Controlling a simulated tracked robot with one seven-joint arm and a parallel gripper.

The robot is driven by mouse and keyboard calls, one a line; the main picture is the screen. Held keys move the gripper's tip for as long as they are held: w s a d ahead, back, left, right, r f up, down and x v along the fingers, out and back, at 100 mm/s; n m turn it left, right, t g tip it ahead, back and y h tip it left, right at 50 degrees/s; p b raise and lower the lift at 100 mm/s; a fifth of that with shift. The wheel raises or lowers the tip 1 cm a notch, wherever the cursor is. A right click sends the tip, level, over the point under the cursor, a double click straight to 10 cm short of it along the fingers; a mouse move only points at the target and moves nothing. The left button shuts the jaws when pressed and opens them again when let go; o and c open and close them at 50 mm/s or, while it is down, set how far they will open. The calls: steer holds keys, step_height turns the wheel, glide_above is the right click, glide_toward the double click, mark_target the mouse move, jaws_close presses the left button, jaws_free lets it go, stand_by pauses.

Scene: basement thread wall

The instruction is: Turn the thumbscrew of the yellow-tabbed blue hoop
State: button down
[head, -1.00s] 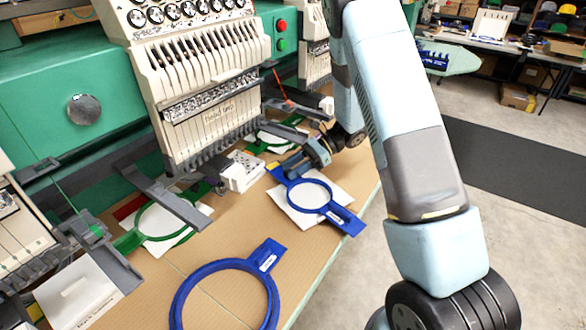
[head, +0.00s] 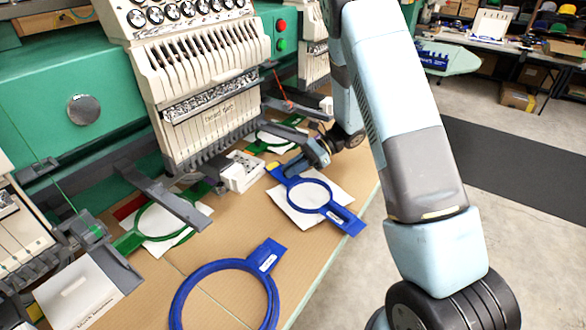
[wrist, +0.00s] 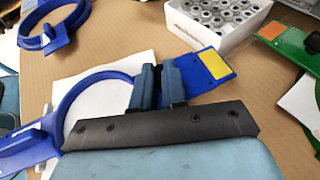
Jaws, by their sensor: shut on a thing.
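The yellow-tabbed blue hoop (head: 327,197) lies on white fabric on the tan table, in front of the machines. In the wrist view its blue ring (wrist: 72,100) curves at the left and its flat arm with the yellow tab (wrist: 213,64) reaches right. My gripper (head: 318,152) is at the hoop's far side, by the yellow-tab end. In the wrist view its two blue fingers (wrist: 158,82) stand close together where the ring meets the tabbed arm. They are shut on a small part there, presumably the thumbscrew, which the fingers hide.
A larger blue hoop (head: 225,264) lies nearer on the table. Green hoops (head: 160,222) sit under the machine arms. A white box of bobbins (wrist: 215,22) stands just beyond the hoop. The embroidery head (head: 190,85) rises at left.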

steer(key=shift+m+t, duration=0.3)
steer(key=m+t, duration=0.3)
steer(key=m+t+y, duration=0.1)
steer(key=t, duration=0.1)
steer(key=shift+s, duration=0.35)
steer(key=m+t, duration=0.3)
steer(key=shift+s+m+t+h, duration=0.25)
steer(key=shift+m+t+h, duration=0.15)
steer(key=shift+s+a+m+t+h, duration=0.1)
steer(key=shift+m+t+h, duration=0.7)
steer(key=shift+m+t, duration=0.65)
steer(key=shift+t, duration=0.25)
steer(key=c, duration=1.2)
jaws_free()
steer(key=shift+o, duration=0.2)
